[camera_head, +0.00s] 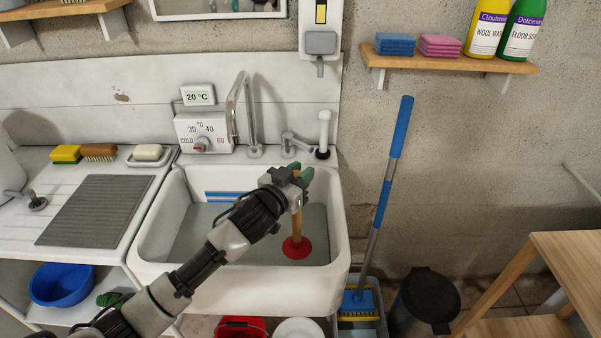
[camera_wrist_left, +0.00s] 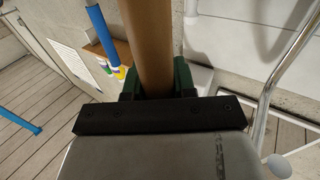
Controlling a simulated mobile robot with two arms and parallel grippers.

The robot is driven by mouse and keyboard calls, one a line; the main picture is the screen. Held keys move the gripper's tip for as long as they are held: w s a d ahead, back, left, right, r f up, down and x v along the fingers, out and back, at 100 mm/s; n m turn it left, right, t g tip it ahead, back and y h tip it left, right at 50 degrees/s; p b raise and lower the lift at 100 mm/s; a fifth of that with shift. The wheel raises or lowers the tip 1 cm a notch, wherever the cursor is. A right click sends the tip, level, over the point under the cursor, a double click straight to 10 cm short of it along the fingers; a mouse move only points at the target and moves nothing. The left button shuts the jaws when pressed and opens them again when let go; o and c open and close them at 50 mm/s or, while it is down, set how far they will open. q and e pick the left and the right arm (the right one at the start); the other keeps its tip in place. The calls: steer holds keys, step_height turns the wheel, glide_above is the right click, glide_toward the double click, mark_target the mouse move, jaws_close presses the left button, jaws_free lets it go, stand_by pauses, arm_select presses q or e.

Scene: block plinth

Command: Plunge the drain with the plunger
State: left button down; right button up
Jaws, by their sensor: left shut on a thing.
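The plunger has a wooden handle and a red rubber cup (camera_head: 297,248). It stands roughly upright in the white sink (camera_head: 142,248), towards the sink's right side. My left gripper (camera_head: 303,178) is shut on the upper part of the handle. In the left wrist view the wooden handle (camera_wrist_left: 150,45) sits between the green fingertips of my left gripper (camera_wrist_left: 157,80). The drain is not visible; the grey water or basin floor and the cup hide where it lies. My right gripper is not in view.
A metal tap (camera_head: 240,110) and a white brush (camera_head: 323,135) stand at the sink's back edge. A blue-handled mop (camera_head: 388,170) leans to the right of the sink, near a black bin (camera_head: 425,300). A wooden table (camera_head: 570,250) stands at the right.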

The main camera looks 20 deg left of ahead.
arm_select(q)
steer(key=shift+s+f+b, duration=0.1)
steer(key=shift+f+b, duration=0.2)
steer(key=shift+f, duration=0.35)
stand_by(0.3)
steer(key=shift+r+p, duration=0.6)
steer(key=shift+p, duration=0.2)
steer(key=shift+f+b, duration=0.35)
steer(key=shift+f, duration=0.1)
steer(key=shift+f, duration=0.15)
stand_by(0.4)
